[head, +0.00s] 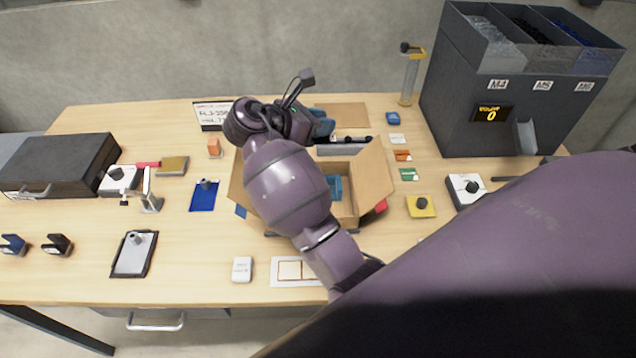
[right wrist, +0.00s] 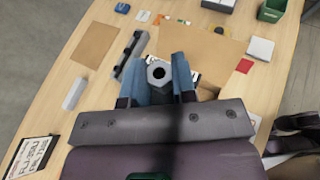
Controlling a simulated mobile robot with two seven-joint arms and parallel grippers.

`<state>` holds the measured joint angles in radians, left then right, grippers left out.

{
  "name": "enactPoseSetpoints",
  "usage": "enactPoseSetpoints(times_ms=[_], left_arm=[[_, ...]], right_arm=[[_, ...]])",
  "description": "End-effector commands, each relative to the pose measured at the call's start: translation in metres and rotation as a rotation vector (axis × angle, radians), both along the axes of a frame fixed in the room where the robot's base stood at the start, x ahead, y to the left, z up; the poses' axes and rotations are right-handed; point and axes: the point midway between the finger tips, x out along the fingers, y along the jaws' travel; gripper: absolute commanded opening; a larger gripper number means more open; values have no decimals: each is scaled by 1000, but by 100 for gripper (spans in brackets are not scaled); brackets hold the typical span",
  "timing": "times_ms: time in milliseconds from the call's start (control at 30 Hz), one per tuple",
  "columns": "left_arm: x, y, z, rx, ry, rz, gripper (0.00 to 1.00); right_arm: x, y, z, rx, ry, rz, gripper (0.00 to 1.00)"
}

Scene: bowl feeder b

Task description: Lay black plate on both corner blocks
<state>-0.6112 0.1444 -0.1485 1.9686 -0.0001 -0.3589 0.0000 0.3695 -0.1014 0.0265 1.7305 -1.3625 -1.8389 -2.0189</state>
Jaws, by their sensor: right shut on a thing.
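My right gripper (head: 322,124) reaches over the back of an open cardboard box (head: 378,177). In the right wrist view its blue fingers (right wrist: 158,80) are shut on a grey post with a round hole in its end (right wrist: 158,70). I cannot tell whether this post belongs to the black plate, since what lies below it is hidden by the gripper. A blue piece (head: 335,187) shows inside the box. I cannot make out the corner blocks for certain. My left gripper is not in view.
A blue plate with a knob (head: 203,197) lies left of the box, a yellow one (head: 421,208) to the right. A tall dark feeder (head: 465,100) stands at the back right.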

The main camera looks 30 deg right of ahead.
Motion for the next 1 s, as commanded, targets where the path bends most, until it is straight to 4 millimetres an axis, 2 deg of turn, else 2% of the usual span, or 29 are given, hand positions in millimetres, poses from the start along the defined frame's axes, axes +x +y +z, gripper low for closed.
enactPoseSetpoints(times_ms=[33, 200, 500, 833, 1000], left_arm=[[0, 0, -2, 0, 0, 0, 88], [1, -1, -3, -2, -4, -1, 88], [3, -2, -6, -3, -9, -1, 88], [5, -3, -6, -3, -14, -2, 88], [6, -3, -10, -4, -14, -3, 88]], right_arm=[[-1, 0, -14, -1, 5, 0, 0], [0, 0, -51, 0, 5, 2, 0], [0, 0, -109, 0, 3, 3, 0], [0, 0, -131, 0, 1, 3, 0], [0, 0, -154, -1, 4, 4, 0]])
